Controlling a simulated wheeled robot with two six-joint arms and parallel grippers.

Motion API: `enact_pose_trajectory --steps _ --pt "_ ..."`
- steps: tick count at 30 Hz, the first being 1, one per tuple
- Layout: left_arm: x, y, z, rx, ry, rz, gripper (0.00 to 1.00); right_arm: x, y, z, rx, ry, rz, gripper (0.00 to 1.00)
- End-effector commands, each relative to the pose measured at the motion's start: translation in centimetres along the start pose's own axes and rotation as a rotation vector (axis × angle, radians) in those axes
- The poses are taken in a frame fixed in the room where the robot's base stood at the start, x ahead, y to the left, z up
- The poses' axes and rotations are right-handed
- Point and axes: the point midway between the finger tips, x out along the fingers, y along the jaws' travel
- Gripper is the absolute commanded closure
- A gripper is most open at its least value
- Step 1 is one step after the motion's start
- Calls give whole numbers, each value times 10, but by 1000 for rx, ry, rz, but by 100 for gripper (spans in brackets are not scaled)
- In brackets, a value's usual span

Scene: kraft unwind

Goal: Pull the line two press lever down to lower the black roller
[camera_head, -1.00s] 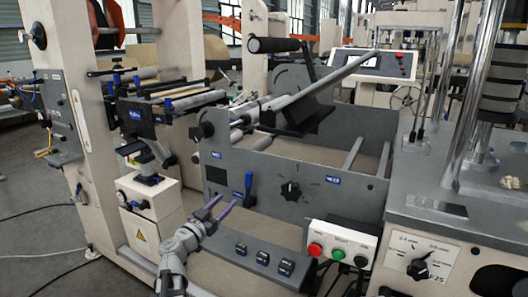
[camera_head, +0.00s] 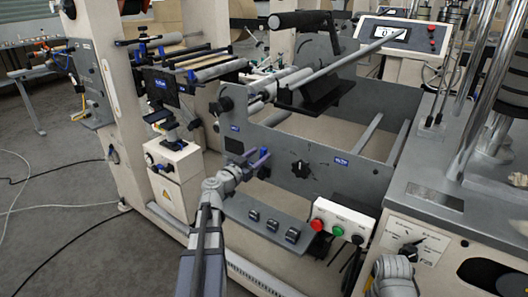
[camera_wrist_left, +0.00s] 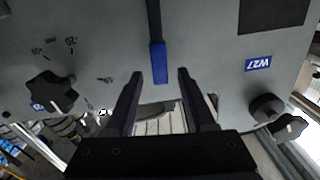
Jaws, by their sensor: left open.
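A small lever with a blue grip (camera_wrist_left: 160,63) is on the grey machine side plate in the left wrist view. My left gripper (camera_wrist_left: 160,75) is open, with a finger on each side of the grip's end and gaps on both sides. In the head view my left gripper (camera_head: 258,157) is in front of the grey side plate (camera_head: 325,165) and largely covers the lever. A black cylinder (camera_head: 300,19), possibly the black roller, is raised on an arm above the frame. My right gripper is not in view.
A black knob (camera_head: 300,169) is on the plate right of my gripper. A ledge with several dark blocks (camera_head: 272,225) and a button box (camera_head: 338,222) are below. A white box (camera_head: 175,175) stands left. My right arm shows at lower right.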

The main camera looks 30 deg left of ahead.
Motion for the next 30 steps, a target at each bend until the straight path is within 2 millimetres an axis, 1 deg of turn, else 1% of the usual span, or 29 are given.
enact_pose_trajectory --steps 1,6,11,18,20,30 --pt "10 -1 0 0 0 1 45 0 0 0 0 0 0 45" --pt "27 -1 0 0 0 0 45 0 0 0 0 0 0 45" --pt "32 0 0 0 0 -1 45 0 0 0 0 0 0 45" --pt "32 0 0 0 0 -1 45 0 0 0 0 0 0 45" --pt "32 0 0 0 0 -1 51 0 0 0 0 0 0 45" --pt "32 0 0 0 0 -1 89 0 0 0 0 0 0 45"
